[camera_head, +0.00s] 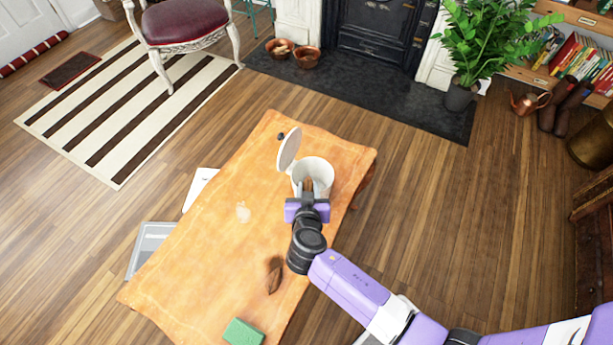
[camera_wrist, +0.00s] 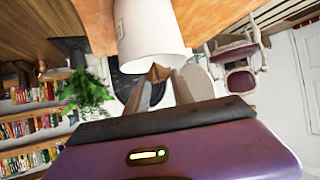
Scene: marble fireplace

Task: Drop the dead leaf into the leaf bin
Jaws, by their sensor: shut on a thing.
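In the wrist view my gripper (camera_wrist: 160,85) is shut on a brown dead leaf (camera_wrist: 158,73), whose tip points at the white bin (camera_wrist: 150,35). I cannot tell whether the leaf is inside the rim. Another brown, leaf-like thing (camera_head: 274,278) lies on the table.
A green block (camera_head: 243,332) lies at the table's near end, and a pale small thing (camera_head: 242,212) lies mid-table. A small dark thing (camera_head: 281,136) is beside the lid. A grey tray (camera_head: 150,245) is left of the table. The table's left half is mostly clear.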

